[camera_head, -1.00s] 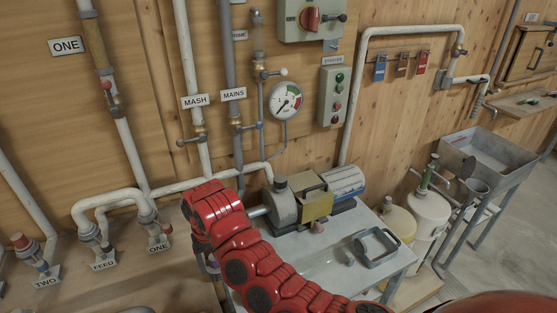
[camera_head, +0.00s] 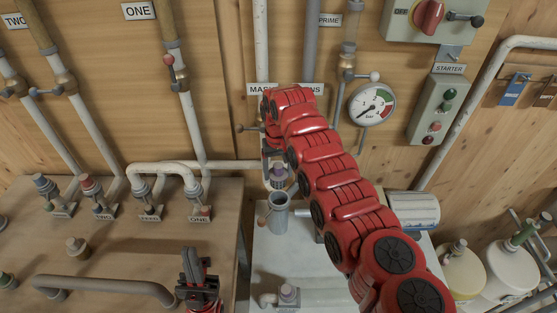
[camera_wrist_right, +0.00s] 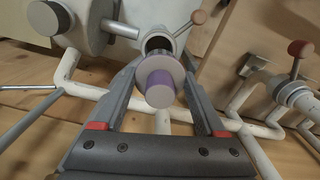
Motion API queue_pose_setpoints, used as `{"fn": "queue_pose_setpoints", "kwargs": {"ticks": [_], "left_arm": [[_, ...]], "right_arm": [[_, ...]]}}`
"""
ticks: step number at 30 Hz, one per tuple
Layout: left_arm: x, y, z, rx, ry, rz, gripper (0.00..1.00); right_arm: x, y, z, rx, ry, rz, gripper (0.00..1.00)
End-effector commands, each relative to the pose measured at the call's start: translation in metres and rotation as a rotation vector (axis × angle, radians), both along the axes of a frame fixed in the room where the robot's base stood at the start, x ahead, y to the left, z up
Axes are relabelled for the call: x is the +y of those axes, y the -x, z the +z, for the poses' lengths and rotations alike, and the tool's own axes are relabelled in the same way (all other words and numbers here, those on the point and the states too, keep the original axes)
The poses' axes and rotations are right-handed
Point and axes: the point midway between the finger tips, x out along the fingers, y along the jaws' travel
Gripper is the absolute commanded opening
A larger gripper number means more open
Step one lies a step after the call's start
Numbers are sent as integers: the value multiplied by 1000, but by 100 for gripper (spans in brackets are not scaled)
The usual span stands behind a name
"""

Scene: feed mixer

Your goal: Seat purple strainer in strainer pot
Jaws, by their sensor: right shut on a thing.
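The purple strainer (camera_wrist_right: 161,86) has a pale flange and sits between the two fingers of my right gripper (camera_wrist_right: 160,66) in the right wrist view. In the head view the strainer (camera_head: 278,178) hangs just above and apart from the grey strainer pot (camera_head: 278,216), whose top is open. My right gripper (camera_head: 271,160) is shut on the strainer and partly hidden by my red arm. My left gripper (camera_head: 196,264) is low at the left, away from the pot, with dark fingers pointing up. Its finger gap is unclear.
White pipes (camera_head: 164,169) and labelled valve stubs stand on the wooden bench at the left. A grey handle bar (camera_head: 105,287) lies in front of them. A pump motor (camera_head: 413,210) is right of my arm. A pressure gauge (camera_head: 371,105) hangs on the wall behind.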

Motion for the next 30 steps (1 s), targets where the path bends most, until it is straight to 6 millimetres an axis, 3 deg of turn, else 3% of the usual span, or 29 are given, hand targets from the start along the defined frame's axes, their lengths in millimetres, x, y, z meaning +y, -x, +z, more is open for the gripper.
{"fn": "queue_pose_setpoints", "kwargs": {"ticks": [17, 30], "left_arm": [[0, 0, -9, -1, 0, 0, 0], [0, 0, -32, -1, 0, 0, 0]], "right_arm": [[0, -2, -1, -9, -3, -2, 9], [0, -1, -45, -4, -1, -2, 9]]}}
